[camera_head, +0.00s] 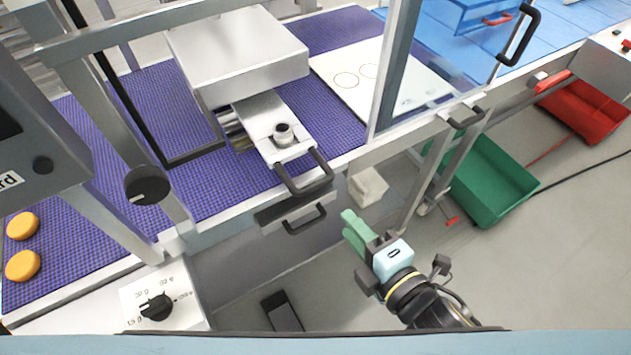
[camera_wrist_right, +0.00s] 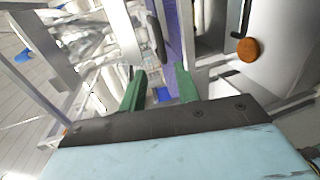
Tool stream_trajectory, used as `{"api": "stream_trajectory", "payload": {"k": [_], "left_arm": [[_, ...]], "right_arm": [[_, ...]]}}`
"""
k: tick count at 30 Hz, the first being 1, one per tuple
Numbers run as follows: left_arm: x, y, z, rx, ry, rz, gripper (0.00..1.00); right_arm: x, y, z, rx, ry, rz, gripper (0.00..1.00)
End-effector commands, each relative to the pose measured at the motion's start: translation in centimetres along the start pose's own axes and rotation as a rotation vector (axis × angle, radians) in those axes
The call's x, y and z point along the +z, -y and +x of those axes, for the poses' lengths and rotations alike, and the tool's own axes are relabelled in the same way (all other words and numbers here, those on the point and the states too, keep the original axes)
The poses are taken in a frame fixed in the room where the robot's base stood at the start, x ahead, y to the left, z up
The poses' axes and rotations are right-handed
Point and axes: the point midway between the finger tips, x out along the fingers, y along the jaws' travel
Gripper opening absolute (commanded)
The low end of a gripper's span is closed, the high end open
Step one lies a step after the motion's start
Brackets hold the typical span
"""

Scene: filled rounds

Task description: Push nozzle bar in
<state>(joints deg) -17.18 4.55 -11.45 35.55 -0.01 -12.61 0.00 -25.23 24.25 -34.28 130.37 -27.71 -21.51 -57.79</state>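The nozzle bar (camera_head: 263,118) is a flat silver bar with a round nozzle fitting (camera_head: 283,134) on top and a black handle (camera_head: 304,179) at its front end. It sticks out from under the grey machine housing (camera_head: 237,50) over the purple belt, its handle reaching the front rail. My right gripper (camera_head: 350,231) has green fingers and is in front of the rail, below and right of the handle, touching nothing. In the right wrist view its fingers (camera_wrist_right: 160,80) stand apart with nothing between them. A black handle (camera_wrist_right: 156,38) shows beyond them. My left gripper is not in view.
A second black handle (camera_head: 304,219) sits just below the rail. A glass-panelled frame stands right of the bar. Orange rounds (camera_head: 22,266) lie on the belt at left. A dial box (camera_head: 160,300) is at front left. Green (camera_head: 487,180) and red (camera_head: 585,112) bins are at right.

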Motion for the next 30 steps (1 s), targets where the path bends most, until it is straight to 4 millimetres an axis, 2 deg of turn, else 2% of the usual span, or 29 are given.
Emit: {"api": "stream_trajectory", "payload": {"k": [5, 18, 24, 30], "left_arm": [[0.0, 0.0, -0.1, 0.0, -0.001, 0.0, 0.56], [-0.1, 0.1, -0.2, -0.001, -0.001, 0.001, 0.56], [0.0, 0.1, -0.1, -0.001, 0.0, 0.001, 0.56], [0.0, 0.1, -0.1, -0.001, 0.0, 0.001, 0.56]], "right_arm": [[0.0, -0.1, 2.3, 0.003, 0.001, 0.001, 0.32], [0.0, 0.0, 10.9, 0.0, 0.001, 0.002, 0.32], [0.0, 0.1, 12.8, -0.001, 0.0, 0.004, 0.32], [0.0, 0.1, 13.1, -0.002, 0.0, 0.004, 0.32]]}}
